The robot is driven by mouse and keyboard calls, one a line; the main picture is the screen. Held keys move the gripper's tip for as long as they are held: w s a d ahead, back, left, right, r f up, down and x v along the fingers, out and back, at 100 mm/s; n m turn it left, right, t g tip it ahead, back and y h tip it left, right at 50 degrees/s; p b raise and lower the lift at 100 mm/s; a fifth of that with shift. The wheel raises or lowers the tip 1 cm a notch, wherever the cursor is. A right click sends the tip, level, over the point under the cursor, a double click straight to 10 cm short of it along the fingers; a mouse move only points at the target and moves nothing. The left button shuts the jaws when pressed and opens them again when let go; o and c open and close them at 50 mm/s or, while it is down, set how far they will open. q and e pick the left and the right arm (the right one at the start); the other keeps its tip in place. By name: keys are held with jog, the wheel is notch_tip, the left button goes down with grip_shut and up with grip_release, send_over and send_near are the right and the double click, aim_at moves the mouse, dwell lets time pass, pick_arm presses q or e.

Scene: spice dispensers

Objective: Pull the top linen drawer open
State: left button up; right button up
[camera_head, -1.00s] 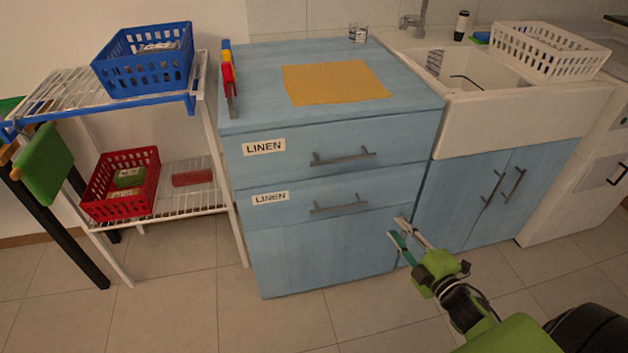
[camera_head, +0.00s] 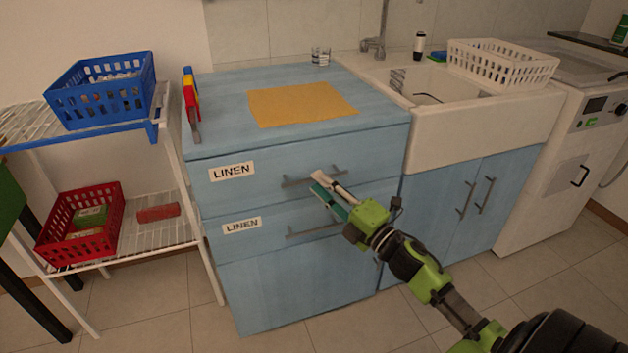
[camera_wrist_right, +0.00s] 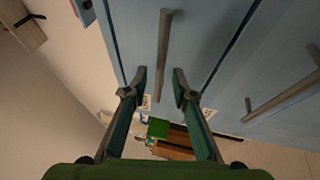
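The top linen drawer (camera_head: 240,186) is a light blue drawer front with a LINEN label, shut in the blue cabinet. Its grey bar handle (camera_head: 293,183) also shows in the right wrist view (camera_wrist_right: 165,45). My right gripper (camera_head: 317,182) is at the middle of this handle. In the wrist view the right gripper (camera_wrist_right: 160,78) is open, one finger on each side of the bar, with gaps between. How deep the bar sits between the fingertips I cannot tell. My left gripper is not in view.
The lower linen drawer (camera_head: 240,239) has its own handle (camera_head: 300,233) just below my gripper. A yellow cloth (camera_head: 302,104) lies on the cabinet top. A wire shelf with a red basket (camera_head: 82,224) and blue basket (camera_head: 104,90) stands left. Floor in front is clear.

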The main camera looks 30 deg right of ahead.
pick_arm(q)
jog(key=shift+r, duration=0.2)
pick_arm(e)
jog(key=shift+x, duration=1.5)
grip_shut()
